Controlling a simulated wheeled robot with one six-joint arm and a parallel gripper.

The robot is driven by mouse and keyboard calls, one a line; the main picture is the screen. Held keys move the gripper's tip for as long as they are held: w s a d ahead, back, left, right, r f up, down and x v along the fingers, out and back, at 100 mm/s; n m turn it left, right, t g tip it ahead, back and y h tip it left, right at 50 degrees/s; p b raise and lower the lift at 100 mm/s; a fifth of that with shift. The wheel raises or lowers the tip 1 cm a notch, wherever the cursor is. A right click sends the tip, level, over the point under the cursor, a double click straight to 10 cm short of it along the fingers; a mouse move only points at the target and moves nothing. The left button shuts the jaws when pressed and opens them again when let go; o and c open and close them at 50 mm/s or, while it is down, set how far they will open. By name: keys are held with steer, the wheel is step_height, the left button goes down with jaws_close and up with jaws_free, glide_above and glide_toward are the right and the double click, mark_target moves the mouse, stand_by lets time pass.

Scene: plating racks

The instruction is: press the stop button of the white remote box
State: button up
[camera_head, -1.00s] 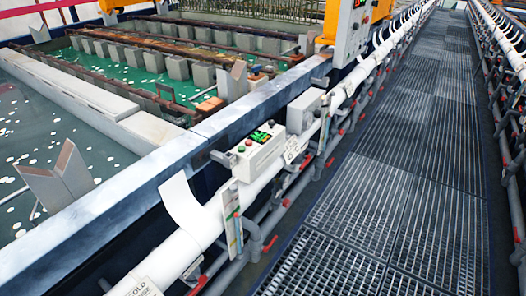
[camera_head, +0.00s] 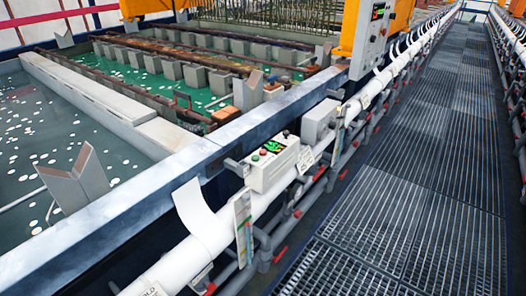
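The white remote box (camera_head: 268,175) sits on the white pipe along the tank edge, near the middle of the view. Its top face carries a small green-lit display and a few small round buttons, at least one of them red. The buttons are too small to read any labels. My gripper is not in this view, and nothing is seen touching the box.
A grey-white box (camera_head: 319,121) sits behind it on the same white pipe (camera_head: 187,259). An orange-and-grey control cabinet (camera_head: 368,45) stands farther back. A grated walkway (camera_head: 400,190) runs clear on the right. Open tanks with green liquid (camera_head: 130,72) lie left.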

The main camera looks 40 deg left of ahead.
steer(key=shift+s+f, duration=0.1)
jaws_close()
